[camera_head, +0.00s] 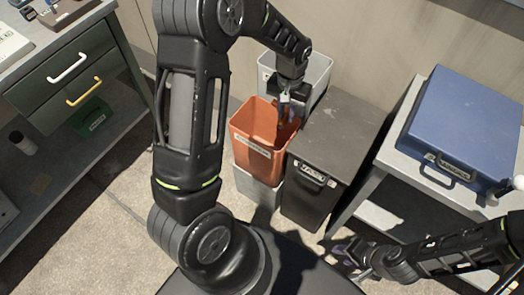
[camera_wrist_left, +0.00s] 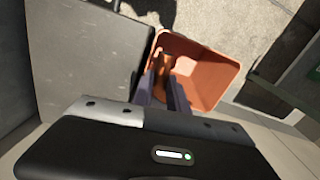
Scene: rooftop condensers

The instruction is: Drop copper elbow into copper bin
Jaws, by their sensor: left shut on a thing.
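The copper bin (camera_head: 252,150) is an orange open-topped bin with a pale label on its front, standing on a grey bin. It also shows in the left wrist view (camera_wrist_left: 213,86). My left gripper (camera_head: 285,104) points down over the bin's opening, near its back right side. In the left wrist view its two dark fingers (camera_wrist_left: 166,88) are shut on the copper elbow (camera_wrist_left: 161,66), a brownish orange piece seen against the bin's opening. The fingers hide part of the elbow. My right gripper (camera_head: 350,258) is low at the right, away from the bin; its jaw gap is unclear.
A black lidded bin (camera_head: 315,188) stands close on the right of the copper bin. A grey-white bin (camera_head: 318,72) stands behind it. A blue case (camera_head: 465,128) lies on a bench at the right. A drawer cabinet (camera_head: 72,75) stands at the left.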

